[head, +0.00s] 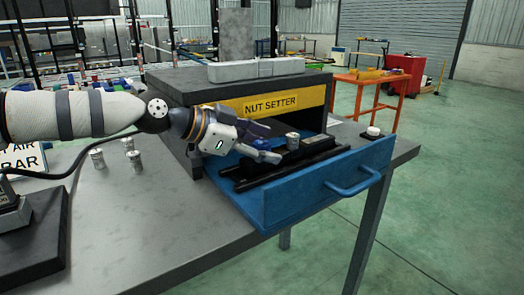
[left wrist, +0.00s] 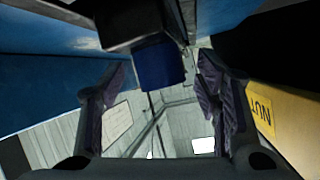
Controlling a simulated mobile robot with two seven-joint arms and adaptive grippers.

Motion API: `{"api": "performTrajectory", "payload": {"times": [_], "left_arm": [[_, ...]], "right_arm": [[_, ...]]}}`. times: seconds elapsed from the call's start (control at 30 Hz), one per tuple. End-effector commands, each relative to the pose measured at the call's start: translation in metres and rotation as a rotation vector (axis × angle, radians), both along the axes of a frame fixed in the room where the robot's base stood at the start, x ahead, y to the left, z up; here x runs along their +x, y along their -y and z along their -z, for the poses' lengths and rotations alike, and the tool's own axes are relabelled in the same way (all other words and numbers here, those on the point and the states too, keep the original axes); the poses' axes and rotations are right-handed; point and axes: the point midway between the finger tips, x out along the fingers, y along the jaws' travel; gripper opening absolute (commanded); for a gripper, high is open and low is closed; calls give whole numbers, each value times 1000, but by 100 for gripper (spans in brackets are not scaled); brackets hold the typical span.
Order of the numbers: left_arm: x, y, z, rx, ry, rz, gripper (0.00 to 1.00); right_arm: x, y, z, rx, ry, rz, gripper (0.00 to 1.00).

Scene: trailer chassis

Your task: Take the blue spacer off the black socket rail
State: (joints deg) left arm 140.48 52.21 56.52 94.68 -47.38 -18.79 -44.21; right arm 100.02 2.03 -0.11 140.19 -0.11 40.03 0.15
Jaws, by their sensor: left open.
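The blue spacer (left wrist: 158,65) shows in the left wrist view as a dark blue block against the end of the black socket rail (left wrist: 125,22), ahead of the space between my fingers. My right gripper is not in view.
The blue drawer (head: 325,192) is pulled out under a black cabinet labelled NUT SETTER (head: 270,103). A silver socket (head: 292,140) stands at the rail. Three silver sockets (head: 127,144) stand on the grey bench (head: 150,215). A white round button (head: 373,132) is at right.

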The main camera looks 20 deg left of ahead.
Motion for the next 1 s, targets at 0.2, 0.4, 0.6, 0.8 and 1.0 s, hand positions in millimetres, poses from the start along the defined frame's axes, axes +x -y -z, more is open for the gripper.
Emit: {"api": "performTrajectory", "payload": {"times": [0.2,0.4,0.6,0.8,1.0], "left_arm": [[0,0,-1,0,1,1,26],[0,0,-1,0,2,0,0],[0,-1,-2,1,2,0,0],[0,0,-25,1,8,0,0],[-33,18,-88,5,26,6,0]], "right_arm": [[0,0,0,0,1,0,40],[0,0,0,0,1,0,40],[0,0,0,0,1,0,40],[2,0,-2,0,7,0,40],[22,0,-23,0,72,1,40]]}}
